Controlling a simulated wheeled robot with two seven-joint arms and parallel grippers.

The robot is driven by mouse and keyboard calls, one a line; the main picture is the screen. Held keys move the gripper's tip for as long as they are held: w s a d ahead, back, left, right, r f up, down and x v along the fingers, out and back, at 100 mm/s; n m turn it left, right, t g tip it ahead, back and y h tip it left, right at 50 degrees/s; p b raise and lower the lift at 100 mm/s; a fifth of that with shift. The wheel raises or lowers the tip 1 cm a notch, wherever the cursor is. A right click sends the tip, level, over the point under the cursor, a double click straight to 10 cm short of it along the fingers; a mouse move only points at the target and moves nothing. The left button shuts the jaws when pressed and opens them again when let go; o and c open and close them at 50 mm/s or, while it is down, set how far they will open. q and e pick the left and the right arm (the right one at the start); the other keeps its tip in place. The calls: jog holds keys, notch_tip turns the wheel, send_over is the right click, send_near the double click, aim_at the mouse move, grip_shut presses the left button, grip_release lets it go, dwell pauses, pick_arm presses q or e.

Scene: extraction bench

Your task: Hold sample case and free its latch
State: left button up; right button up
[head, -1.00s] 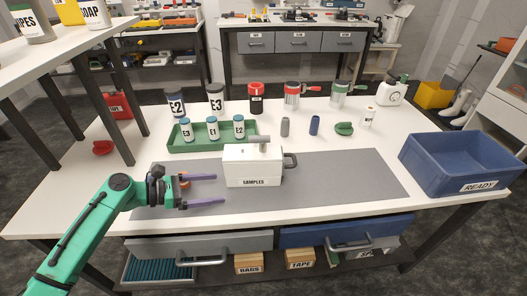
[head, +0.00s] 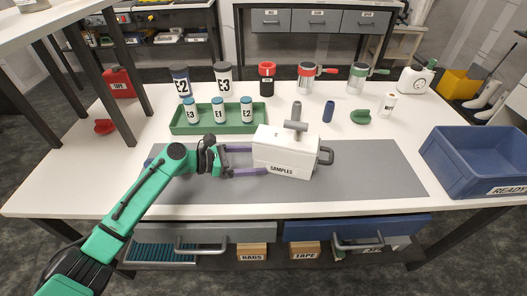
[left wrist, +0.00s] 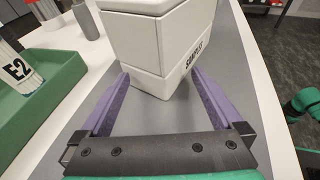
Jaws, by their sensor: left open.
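The white sample case (head: 283,157), labelled SAMPLES, stands on the grey mat, turned at a slant to its front edge. A grey T-shaped part (head: 295,126) sits on its top and a dark grey loop handle (head: 327,155) on its right end. I cannot tell which part is the latch. My left gripper (head: 259,160) is open at the case's left end, its purple fingers pointing right. In the left wrist view the case (left wrist: 160,45) stands between and just ahead of the fingers; contact is unclear. My right gripper is not in view.
A green tray (head: 180,128) with small labelled bottles stands behind the case. Several jars line the back. A blue READY bin (head: 475,170) stands at right. The grey mat (head: 375,180) is clear right of the case. Drawers sit under the front edge.

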pick_arm(q)
jog(key=shift+w+d+f, duration=0.15)
jog(key=shift+d, duration=0.35)
grip_shut()
grip_release()
